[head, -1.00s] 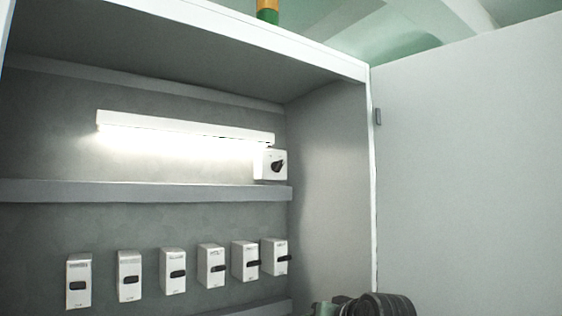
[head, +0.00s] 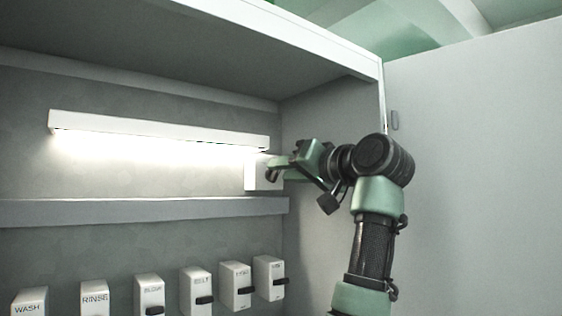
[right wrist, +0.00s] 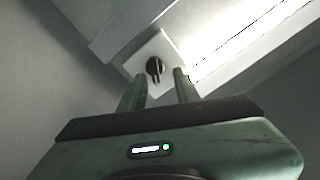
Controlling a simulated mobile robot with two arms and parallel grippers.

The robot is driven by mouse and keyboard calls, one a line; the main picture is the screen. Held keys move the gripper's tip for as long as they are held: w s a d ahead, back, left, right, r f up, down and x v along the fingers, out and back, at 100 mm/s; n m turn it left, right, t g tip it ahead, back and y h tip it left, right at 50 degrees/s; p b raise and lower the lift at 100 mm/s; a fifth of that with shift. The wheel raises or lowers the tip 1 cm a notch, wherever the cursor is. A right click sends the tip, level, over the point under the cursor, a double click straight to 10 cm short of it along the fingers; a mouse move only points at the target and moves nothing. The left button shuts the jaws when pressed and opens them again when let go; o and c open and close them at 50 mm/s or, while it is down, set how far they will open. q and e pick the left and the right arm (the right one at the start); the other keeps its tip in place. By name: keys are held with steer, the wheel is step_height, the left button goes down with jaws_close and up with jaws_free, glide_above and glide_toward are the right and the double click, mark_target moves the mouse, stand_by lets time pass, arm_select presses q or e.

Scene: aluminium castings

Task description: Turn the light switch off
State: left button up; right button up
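The light switch (head: 251,175) is a white box with a black rotary knob, mounted below the right end of the lit lamp. In the right wrist view its knob (right wrist: 154,67) stands between and just beyond the fingertips. My right gripper (head: 269,170) is at the switch and hides much of its front in the head view. In the right wrist view the right gripper (right wrist: 160,75) is open, with its two green fingers apart and nothing visibly held. Whether a finger touches the knob cannot be told. My left gripper is not in view.
A long white lamp (head: 150,127) glows on the back wall above a grey shelf (head: 140,211). Several white labelled switch boxes (head: 149,292) with black levers line the wall below. The cabinet side wall (head: 335,120) and a pale door panel (head: 480,150) stand to the right.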

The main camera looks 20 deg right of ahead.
mark_target(274, 175)
steer(key=shift+w+a+f, duration=0.1)
steer(key=shift+w+f, duration=0.05)
steer(key=shift+w, duration=0.5)
steer(key=shift+w+a+f, duration=0.1)
steer(key=shift+w, duration=0.5)
steer(key=shift+s, duration=0.2)
steer(key=c, duration=0.4)
jaws_close()
steer(key=shift+n+b, duration=0.35)
steer(key=shift+n, duration=0.65)
steer(key=n, duration=0.2)
steer(key=shift+n+b, duration=0.3)
steer(key=n, duration=0.3)
steer(key=shift+a+n, duration=0.1)
steer(key=shift+n, duration=0.2)
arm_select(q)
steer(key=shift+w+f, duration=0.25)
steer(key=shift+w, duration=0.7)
arm_select(e)
steer(key=shift+s+a+n, duration=0.1)
steer(key=shift+n, duration=1.7)
